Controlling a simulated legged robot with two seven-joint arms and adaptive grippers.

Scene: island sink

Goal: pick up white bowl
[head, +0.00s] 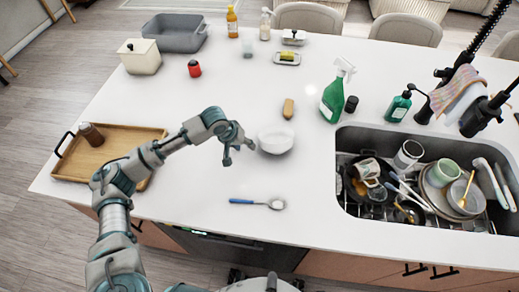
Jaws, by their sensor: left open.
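A white bowl (275,141) sits upright on the white island top near the middle of the head view. My left gripper (238,155) is just to the left of the bowl, with its fingers apart and pointing toward it. Nothing shows between the fingers. I cannot tell whether a finger touches the bowl's rim. My right gripper is not in view.
A blue-handled spoon (257,203) lies in front of the bowl, and a brown brush (288,108) lies behind it. A green spray bottle (334,97) stands to the right. The sink (346,196) holds dishes. A wooden tray (72,168) is at left.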

